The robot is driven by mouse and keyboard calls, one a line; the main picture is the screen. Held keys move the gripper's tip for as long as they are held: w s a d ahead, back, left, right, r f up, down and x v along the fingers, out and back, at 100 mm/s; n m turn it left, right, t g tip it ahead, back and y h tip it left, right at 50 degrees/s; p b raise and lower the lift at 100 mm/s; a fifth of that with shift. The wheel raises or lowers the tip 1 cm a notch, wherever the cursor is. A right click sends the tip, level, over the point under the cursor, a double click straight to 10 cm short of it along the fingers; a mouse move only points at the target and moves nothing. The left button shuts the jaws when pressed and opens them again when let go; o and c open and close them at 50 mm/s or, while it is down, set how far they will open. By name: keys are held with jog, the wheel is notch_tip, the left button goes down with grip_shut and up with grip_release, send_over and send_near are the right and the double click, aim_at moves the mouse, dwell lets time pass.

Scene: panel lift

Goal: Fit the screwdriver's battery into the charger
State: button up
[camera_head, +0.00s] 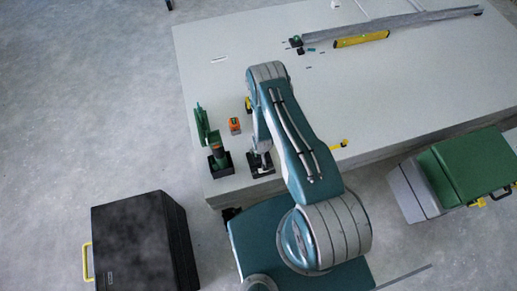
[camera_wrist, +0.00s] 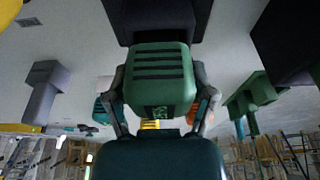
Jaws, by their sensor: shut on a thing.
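In the wrist view, a green battery (camera_wrist: 157,85) with dark grooves sits between the two fingers of my gripper (camera_wrist: 158,75), which is shut on it. A black block, seemingly the charger (camera_wrist: 157,14), adjoins the battery at the top of this view; whether the battery is seated in it I cannot tell. In the head view, my gripper (camera_head: 261,148) is over the black charger (camera_head: 263,168) near the table's front left corner; the battery is not clear there. The green screwdriver (camera_head: 217,155) stands in a dark holder (camera_head: 221,168) just left of the charger.
An orange item (camera_head: 235,125) lies close behind the charger on the pale table (camera_head: 390,90). A yellow level (camera_head: 361,39) and a long grey bar (camera_head: 420,19) lie at the back. A black case (camera_head: 130,240) and a green-topped case (camera_head: 465,165) stand on the floor.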

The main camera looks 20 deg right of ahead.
jog(key=shift+f, duration=0.25)
dwell(0.4)
jog(key=o, duration=1.2)
jog(key=shift+r, duration=0.1)
jog(key=v, duration=1.1)
jog(key=shift+r, duration=0.35)
jog(key=shift+s, duration=0.15)
